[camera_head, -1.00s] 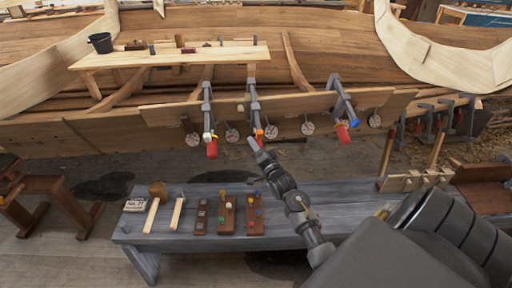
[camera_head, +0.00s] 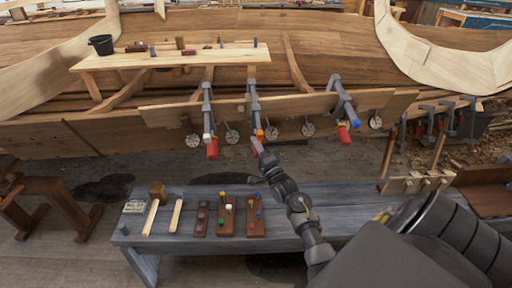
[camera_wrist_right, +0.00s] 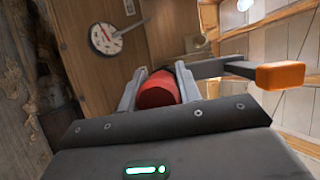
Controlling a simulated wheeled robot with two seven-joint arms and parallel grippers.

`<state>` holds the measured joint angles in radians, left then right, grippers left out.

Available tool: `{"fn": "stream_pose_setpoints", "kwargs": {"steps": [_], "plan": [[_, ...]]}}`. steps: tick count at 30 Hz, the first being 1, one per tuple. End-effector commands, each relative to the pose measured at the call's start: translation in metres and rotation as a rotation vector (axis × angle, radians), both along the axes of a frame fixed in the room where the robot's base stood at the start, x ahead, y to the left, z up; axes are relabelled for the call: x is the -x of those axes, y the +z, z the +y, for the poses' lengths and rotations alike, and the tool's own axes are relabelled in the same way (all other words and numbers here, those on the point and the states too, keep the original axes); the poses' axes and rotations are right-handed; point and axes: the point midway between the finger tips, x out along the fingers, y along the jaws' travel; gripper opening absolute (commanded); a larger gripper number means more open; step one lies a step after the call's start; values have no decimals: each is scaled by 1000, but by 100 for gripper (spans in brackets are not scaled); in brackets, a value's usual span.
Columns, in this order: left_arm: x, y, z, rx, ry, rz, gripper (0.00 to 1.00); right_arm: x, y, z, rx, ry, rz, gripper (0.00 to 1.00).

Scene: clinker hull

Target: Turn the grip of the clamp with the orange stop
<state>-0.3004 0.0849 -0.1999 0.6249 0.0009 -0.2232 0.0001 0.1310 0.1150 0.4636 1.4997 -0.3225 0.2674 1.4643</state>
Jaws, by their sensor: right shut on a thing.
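The clamp with the orange stop (camera_head: 254,100) hangs upright on the plank edge of the hull, the middle one of three grey clamps there. Its orange stop (camera_head: 260,133) sits low on the bar and shows large at the right in the right wrist view (camera_wrist_right: 281,75). Its red grip (camera_wrist_right: 158,90) lies between the fingers of my right gripper (camera_wrist_right: 157,88). In the head view my right gripper (camera_head: 257,146) comes up from below, shut on this grip, and covers most of it. My left gripper is not in view.
A clamp with a white stop (camera_head: 207,110) hangs to the left and one with a blue stop (camera_head: 344,104) to the right, both with red grips. Round dials (camera_head: 232,136) line the plank. A grey bench (camera_head: 170,240) with tools stands below my right arm.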

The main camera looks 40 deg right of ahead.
Motion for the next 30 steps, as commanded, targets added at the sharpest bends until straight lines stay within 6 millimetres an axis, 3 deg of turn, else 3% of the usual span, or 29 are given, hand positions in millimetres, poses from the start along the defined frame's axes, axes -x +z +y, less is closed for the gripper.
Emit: {"fn": "stream_pose_setpoints", "kwargs": {"steps": [7,8,13,23,30], "plan": [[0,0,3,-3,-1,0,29,1,-3,1,-2,0,6,11],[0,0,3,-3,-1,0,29,1,-4,1,-2,0,6,35],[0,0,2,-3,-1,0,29,1,-2,0,-2,0,5,56],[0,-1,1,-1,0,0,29,4,-3,0,0,-1,3,56],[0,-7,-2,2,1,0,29,40,-18,5,-1,0,6,56]]}}
